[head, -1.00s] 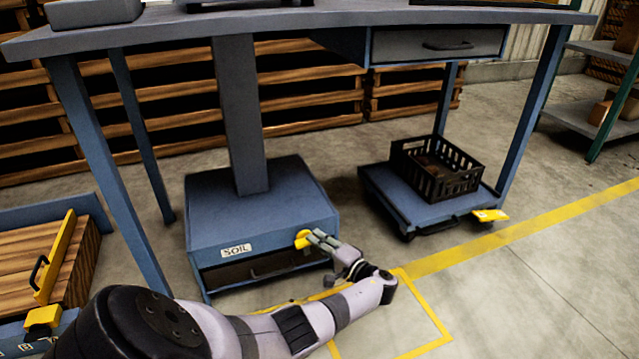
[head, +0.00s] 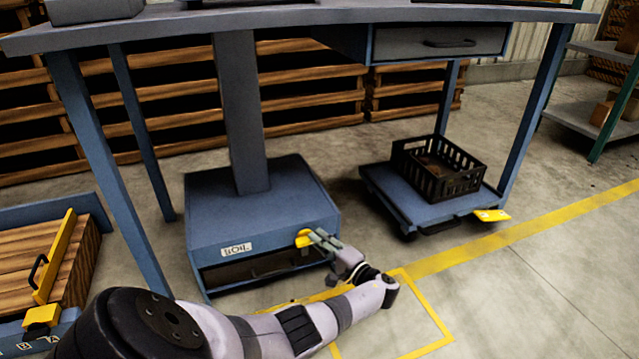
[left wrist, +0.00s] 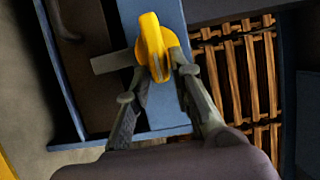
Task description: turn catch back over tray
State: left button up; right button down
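A grey-blue box marked SOIL (head: 215,225) stands under the table, with a dark tray (head: 260,268) in its open front and a handle on the tray. A yellow catch (head: 303,239) sits at the box's front right upper edge; it also shows in the left wrist view (left wrist: 152,45). My left gripper (head: 318,238) is at the catch. In the left wrist view its two fingers (left wrist: 161,72) stand apart, one on each side of the catch's near end; whether they touch it I cannot tell. My right gripper is not in view.
A wooden-topped unit (head: 85,265) is at the left. Table legs (head: 115,185) flank the box. Floor at the front right is clear.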

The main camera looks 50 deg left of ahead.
pick_arm(q)
jog(key=shift+o, duration=1.1)
jog(key=d, duration=1.2)
